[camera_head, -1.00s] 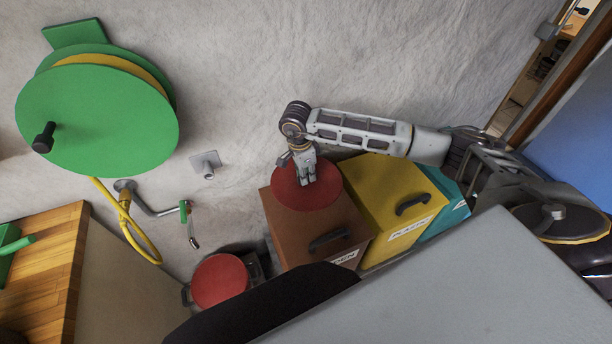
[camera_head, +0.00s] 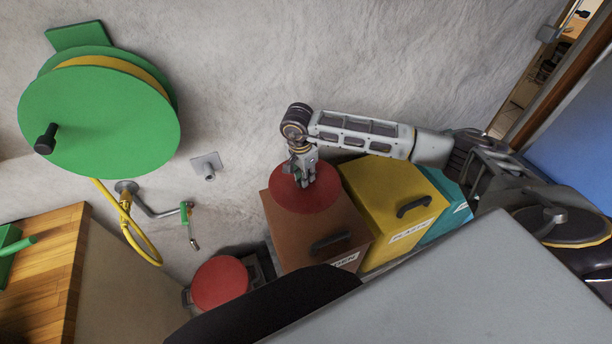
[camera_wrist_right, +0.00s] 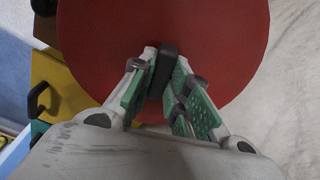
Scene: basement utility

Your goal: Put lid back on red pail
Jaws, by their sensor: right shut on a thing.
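The round red lid (camera_head: 312,201) is over the back part of the brown bin; I cannot tell whether it touches the bin's top. My right gripper (camera_head: 305,180) is shut on the lid's handle. In the right wrist view, the lid (camera_wrist_right: 215,50) fills much of the picture, with its dark handle (camera_wrist_right: 166,62) between the green-padded fingers (camera_wrist_right: 160,75) of my right gripper. The red pail (camera_head: 220,284) stands low, to the left of the brown bin, showing a round red top. My left gripper is not in view.
The brown bin (camera_head: 345,225), a yellow bin (camera_head: 372,192) and a teal bin (camera_head: 452,212) stand in a row along the wall. A green hose reel (camera_head: 85,120) and a tap (camera_head: 155,205) are on the wall, left. A wooden worktop (camera_head: 45,265) is lower left.

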